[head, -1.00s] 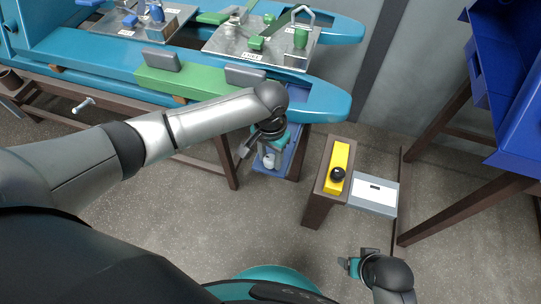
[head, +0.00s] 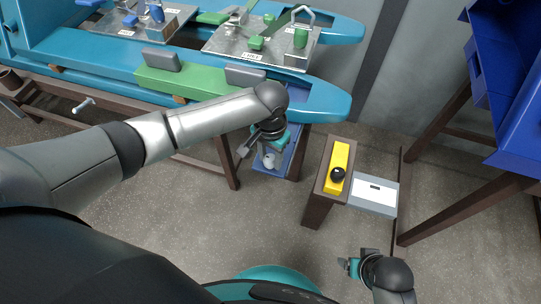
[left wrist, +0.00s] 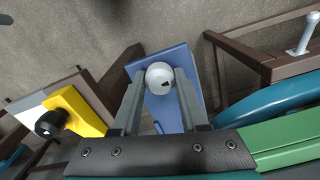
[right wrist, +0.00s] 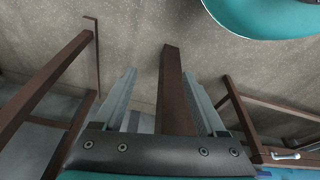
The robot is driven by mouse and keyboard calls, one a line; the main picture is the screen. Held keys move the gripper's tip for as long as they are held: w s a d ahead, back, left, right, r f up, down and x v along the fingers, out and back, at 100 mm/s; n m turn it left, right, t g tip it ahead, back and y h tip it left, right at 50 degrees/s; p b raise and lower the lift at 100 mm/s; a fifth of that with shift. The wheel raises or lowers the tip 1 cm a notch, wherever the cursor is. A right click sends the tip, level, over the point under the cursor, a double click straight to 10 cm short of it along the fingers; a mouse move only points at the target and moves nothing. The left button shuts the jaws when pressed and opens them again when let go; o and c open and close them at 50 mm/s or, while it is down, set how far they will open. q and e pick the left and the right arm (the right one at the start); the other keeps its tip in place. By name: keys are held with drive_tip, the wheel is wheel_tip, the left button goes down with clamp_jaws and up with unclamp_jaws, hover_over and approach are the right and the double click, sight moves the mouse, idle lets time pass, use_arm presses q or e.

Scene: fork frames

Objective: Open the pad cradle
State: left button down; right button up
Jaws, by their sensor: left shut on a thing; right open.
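A blue panel (head: 287,163) with a pale round knob (head: 269,160) hangs under the tip of the near teal fork arm. I cannot tell for certain that this is the pad cradle. My left gripper (head: 262,146) is at the knob, partly hidden by its own wrist. In the left wrist view the knob (left wrist: 159,75) sits between the two fingers, with the blue panel (left wrist: 170,55) behind it; the gripper is shut on it. A green bar (head: 190,81) with two dark grey pads lies along the fork arm above. My right gripper (head: 352,266) is open and empty, low at the right.
A brown post carries a yellow block (head: 337,160) with a black knob, beside a grey box (head: 373,194). Metal plates (head: 262,45) with green and blue clamps lie behind. Blue bins (head: 505,80) stand at right. The floor between the post and my body is clear.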

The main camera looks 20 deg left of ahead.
sight(266, 168)
idle(0.3)
use_arm(q)
drive_tip(key=s+p, duration=0.3)
drive_tip(key=p, duration=0.2)
drive_tip(key=shift+a+r, duration=0.1)
use_arm(e)
drive_tip(key=s+d+f+p, duration=0.4)
drive_tip(key=s+d+f, duration=0.3)
drive_tip(key=s+f, duration=0.4)
use_arm(q)
drive_tip(key=s+p, duration=0.7)
drive_tip(key=s, duration=0.6)
drive_tip(key=shift+s+a, duration=0.2)
drive_tip(key=shift+s, duration=0.05)
drive_tip(key=shift+c, duration=2.2)
unclamp_jaws()
drive_tip(key=shift+w, duration=0.1)
use_arm(e)
drive_tip(key=s+a+r+g, duration=0.2)
drive_tip(key=s+a+r, duration=0.2)
drive_tip(key=s+r, duration=0.3)
drive_tip(key=shift+s, duration=1.1)
